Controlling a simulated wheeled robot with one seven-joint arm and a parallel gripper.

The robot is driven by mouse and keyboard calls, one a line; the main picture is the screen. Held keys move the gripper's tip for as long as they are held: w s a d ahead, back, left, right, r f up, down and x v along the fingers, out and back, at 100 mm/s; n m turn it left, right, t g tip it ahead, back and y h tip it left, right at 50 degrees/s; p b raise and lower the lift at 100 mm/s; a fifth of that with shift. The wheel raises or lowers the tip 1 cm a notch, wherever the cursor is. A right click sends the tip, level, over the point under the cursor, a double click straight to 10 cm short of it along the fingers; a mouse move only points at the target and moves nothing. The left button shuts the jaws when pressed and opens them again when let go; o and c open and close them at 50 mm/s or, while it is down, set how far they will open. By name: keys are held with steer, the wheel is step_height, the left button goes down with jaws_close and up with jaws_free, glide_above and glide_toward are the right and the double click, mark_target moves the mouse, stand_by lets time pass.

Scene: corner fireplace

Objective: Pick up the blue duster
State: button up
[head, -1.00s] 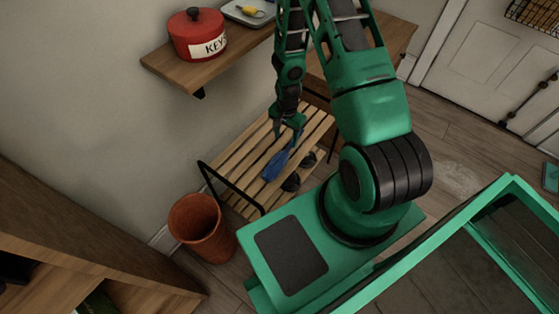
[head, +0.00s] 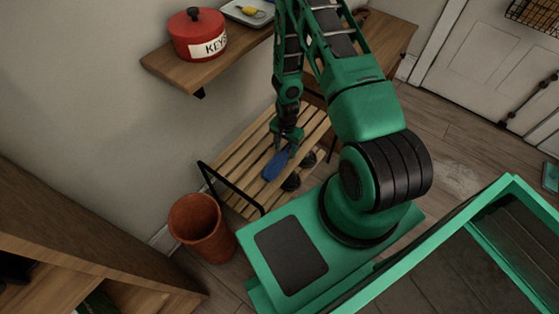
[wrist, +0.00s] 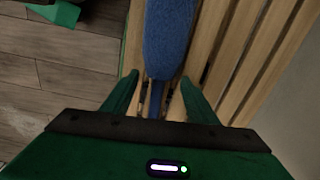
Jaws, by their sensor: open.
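The blue duster (head: 274,165) lies on the slatted wooden bench rack (head: 232,158). My gripper (head: 284,150) is low over the rack at the duster's far end and covers that end in the head view. In the wrist view the duster's blue fluffy head (wrist: 170,38) points away from me. Its thin handle (wrist: 155,98) runs back between the two fingers of my gripper (wrist: 158,88). The fingers are open, one on each side of the handle, with a gap on both sides. I cannot tell the exact height of the fingertips above the slats.
A black metal rail (head: 232,188) edges the rack's near-left end. Dark shoes (head: 291,182) sit below the slats. A terracotta pot (head: 200,228) stands on the floor at left. A wooden shelf (head: 172,72) above holds a red pot labelled KEYS (head: 198,35).

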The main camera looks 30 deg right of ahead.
mark_target(285, 151)
steer(key=c, duration=1.2)
steer(key=shift+r, duration=0.15)
step_height(285, 151, up, 10)
steer(key=shift+f, duration=0.1)
steer(key=shift+o, duration=0.9)
steer(key=shift+w, duration=0.1)
